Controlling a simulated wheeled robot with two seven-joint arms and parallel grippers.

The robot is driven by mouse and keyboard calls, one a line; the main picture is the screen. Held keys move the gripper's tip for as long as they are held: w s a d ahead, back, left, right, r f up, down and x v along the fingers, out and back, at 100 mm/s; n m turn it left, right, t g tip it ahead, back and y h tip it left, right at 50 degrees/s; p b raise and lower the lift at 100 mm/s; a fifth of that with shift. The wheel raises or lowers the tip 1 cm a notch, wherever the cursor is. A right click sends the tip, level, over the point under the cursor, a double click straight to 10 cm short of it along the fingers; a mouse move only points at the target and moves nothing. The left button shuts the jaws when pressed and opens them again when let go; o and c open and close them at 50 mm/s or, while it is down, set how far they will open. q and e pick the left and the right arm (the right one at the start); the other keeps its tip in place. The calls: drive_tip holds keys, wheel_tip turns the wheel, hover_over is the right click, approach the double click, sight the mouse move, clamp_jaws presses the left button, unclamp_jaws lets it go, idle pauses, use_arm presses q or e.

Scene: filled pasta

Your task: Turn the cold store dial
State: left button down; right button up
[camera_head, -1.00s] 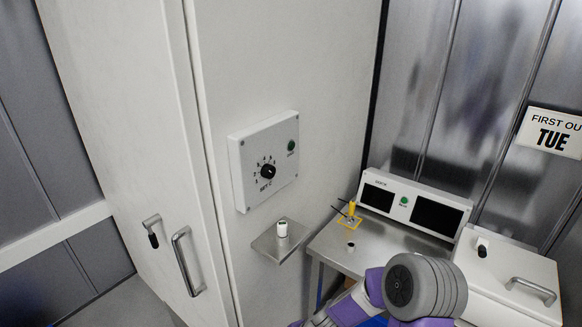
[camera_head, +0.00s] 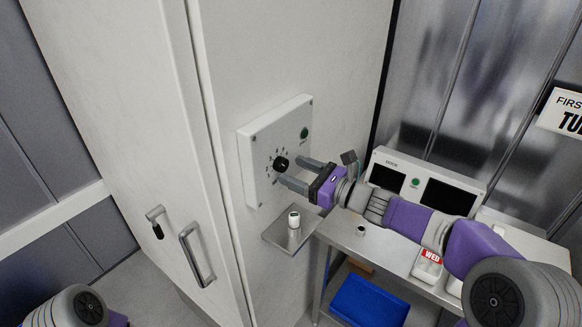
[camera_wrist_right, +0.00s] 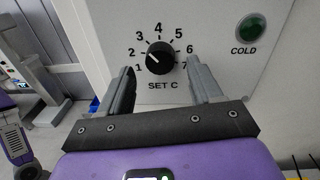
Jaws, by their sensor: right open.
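The black cold store dial (camera_head: 281,164) sits on a white control box (camera_head: 262,185) on the tall white cabinet. In the right wrist view the dial (camera_wrist_right: 160,58) stands in a ring of numbers 1 to 7 above "SET C"; its white mark points left, towards about 2. My right gripper (camera_head: 293,170) is open in front of the box. In the wrist view its fingertips (camera_wrist_right: 160,78) are spread left and right of the dial, with a gap on both sides; no contact shows. My left gripper is out of view; only a left arm link shows at bottom left.
A green COLD lamp (camera_head: 304,132) is on the box. Below is a small shelf (camera_head: 275,237) with a white-and-green jar (camera_head: 294,218). A steel table (camera_head: 345,240) with a display unit (camera_head: 385,155) stands right, with a blue bin (camera_head: 368,300) underneath. Cabinet handles (camera_head: 195,255) project at left.

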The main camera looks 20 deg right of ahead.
drive_tip(key=shift+x, duration=1.15)
drive_tip(key=c, duration=1)
drive_tip(key=shift+c, duration=0.2)
drive_tip(key=shift+f, duration=0.1)
